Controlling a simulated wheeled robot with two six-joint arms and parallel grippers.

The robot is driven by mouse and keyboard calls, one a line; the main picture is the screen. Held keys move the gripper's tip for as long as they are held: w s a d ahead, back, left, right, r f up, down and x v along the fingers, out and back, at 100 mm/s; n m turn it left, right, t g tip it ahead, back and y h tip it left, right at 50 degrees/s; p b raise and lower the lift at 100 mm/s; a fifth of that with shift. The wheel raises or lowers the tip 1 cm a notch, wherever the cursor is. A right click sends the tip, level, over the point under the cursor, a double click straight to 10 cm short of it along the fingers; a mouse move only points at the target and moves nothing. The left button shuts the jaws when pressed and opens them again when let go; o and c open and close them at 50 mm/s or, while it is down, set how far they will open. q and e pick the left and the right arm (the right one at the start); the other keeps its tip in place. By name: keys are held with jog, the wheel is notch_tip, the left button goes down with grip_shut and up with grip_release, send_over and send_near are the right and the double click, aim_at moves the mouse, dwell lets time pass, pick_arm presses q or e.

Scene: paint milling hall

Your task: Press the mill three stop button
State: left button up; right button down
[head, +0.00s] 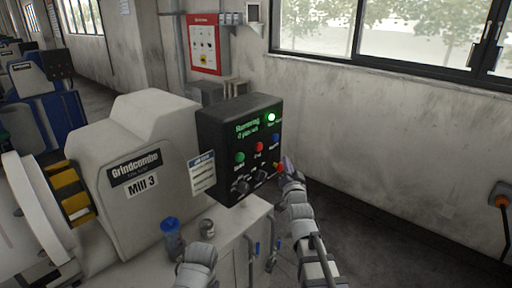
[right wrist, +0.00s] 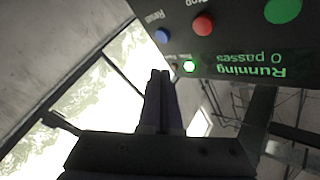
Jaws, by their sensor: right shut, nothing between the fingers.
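The Mill 3 machine (head: 150,150) has a black control box (head: 225,150) whose display reads "Running". Its red stop button (head: 259,147) sits between a green button (head: 240,157) and a blue button (head: 275,138). In the right wrist view the panel is upside down, with the red stop button (right wrist: 204,24) at the top, labelled "Stop". My right gripper (head: 287,164) is shut and empty, in front of the panel's lower right side. Its closed fingers (right wrist: 160,73) point up the picture, apart from the red button.
A red and yellow knob (head: 279,167) is close to my right fingertips. A green lamp (head: 271,117) is lit. A red panel (head: 206,45) hangs on the wall behind.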

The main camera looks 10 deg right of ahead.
aim_at(263, 146)
jog(key=shift+r, duration=0.1)
dwell(0.3)
jog(key=w+a, duration=0.5)
jog(key=w, duration=0.2)
jog(key=shift+a, duration=0.15)
dwell(2.2)
jog(key=shift+w+a, duration=0.25)
jog(key=shift+w, duration=0.05)
jog(key=shift+w+a, duration=0.3)
jog(key=shift+w, duration=0.1)
dwell(0.9)
jog(key=shift+s+d, duration=0.1)
jog(key=shift+s, duration=0.05)
jog(key=shift+s+d, duration=0.45)
jog(key=shift+s, duration=0.15)
